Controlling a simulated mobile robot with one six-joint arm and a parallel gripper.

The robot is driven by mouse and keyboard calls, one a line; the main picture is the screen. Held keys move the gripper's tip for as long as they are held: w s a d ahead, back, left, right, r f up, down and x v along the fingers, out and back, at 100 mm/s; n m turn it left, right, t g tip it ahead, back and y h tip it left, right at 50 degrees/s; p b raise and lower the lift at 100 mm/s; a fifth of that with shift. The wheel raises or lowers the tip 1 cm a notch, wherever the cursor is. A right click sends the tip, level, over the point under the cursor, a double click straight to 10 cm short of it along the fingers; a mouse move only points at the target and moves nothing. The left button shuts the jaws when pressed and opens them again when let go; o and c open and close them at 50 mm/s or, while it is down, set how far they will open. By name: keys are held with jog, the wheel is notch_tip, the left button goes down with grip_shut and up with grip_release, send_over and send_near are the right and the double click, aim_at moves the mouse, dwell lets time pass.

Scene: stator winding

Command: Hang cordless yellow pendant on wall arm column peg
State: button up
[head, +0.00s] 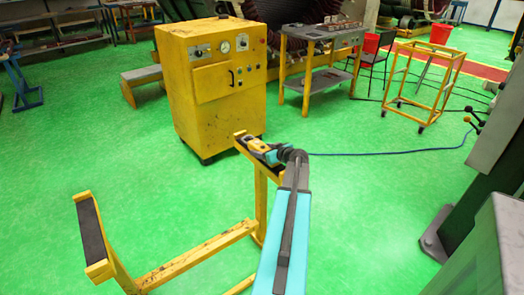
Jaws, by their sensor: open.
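A small yellow pendant (258,145) with dark parts lies on the black-padded top of a yellow stand (243,137). My gripper (272,154), with teal parts, is at the pendant's right end, low over the pad. It is open; the view is too small to tell whether its fingers touch or straddle the pendant.
A yellow control cabinet (212,90) stands just behind the stand. The stand's other padded post (90,230) is at left. A workbench (318,60) and a yellow frame cart (425,85) are behind. A blue cable (400,152) crosses the green floor, which is otherwise clear toward the column.

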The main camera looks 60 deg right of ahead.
jog(key=shift+r+p, duration=0.15)
jog(key=shift+p, duration=0.85)
jog(key=b+v, duration=0.3)
jog(key=v, duration=0.9)
jog(key=shift+s+a, duration=0.15)
jog(key=shift+s, duration=0.1)
jog(key=shift+s+a+r, duration=0.15)
jog(key=shift+s+r, duration=0.15)
jog(key=shift+s, duration=0.15)
